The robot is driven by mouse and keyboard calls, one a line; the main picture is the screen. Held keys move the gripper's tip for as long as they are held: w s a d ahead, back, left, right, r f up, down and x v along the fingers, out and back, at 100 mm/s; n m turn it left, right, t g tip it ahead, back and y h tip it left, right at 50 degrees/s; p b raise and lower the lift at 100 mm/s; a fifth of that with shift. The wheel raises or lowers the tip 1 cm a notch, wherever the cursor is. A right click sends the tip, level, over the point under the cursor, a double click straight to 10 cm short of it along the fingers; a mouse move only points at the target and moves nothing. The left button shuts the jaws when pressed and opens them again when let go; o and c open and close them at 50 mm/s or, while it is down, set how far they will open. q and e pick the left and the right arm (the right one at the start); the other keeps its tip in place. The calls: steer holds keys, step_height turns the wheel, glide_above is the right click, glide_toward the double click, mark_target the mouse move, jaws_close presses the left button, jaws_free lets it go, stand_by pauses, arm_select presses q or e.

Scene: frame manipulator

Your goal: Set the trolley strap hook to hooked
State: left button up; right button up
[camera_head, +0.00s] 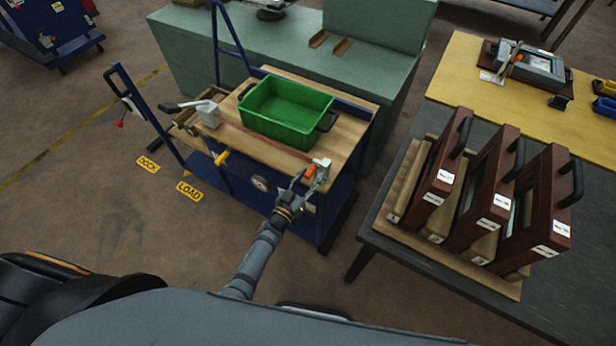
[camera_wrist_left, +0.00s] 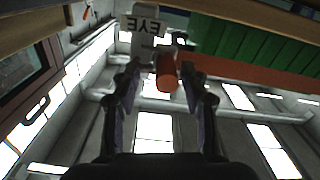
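The trolley (camera_head: 355,135) has a wooden deck with a green crate (camera_head: 287,108) on it. A reddish strap (camera_head: 262,144) runs across the deck in front of the crate. At its right end is the orange hook (camera_head: 309,172), beside a pale eye bracket (camera_head: 322,163). In the left wrist view the orange hook (camera_wrist_left: 166,75) lies between the fingers, near the plate marked EYE (camera_wrist_left: 146,25). My left gripper (camera_head: 309,182) is open around the hook, with a visible gap at its left side. Whether the hook touches the eye is unclear. My right gripper is out of view.
A dark table (camera_head: 375,220) with several brown frames stands on the right. A yellow-topped table (camera_head: 460,75) is behind it. A green cabinet (camera_head: 185,40) backs the trolley.

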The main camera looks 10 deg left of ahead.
arm_select(q)
steer(key=shift+a, duration=0.15)
steer(key=v, duration=1.2)
steer(key=s+a+f+n+g+y, duration=0.1)
steer(key=s+a+f+g+y, duration=0.2)
steer(key=f, duration=0.5)
steer(key=s+a+f+g+y, duration=0.1)
steer(key=s+a+f+g, duration=0.15)
steer(key=s+f, duration=0.4)
steer(key=s+a+f+n+g+y, duration=0.1)
steer(key=s+a+f+g+y, duration=0.2)
steer(key=f, duration=0.6)
steer(key=s+a+f+g, duration=0.3)
steer(key=s+f, duration=0.2)
steer(key=s, duration=0.5)
steer(key=s+a+f+g, duration=0.3)
steer(key=s+f+g, duration=0.1)
steer(key=s, duration=0.6)
steer(key=shift+f+m, duration=0.3)
steer(key=shift+f, duration=0.3)
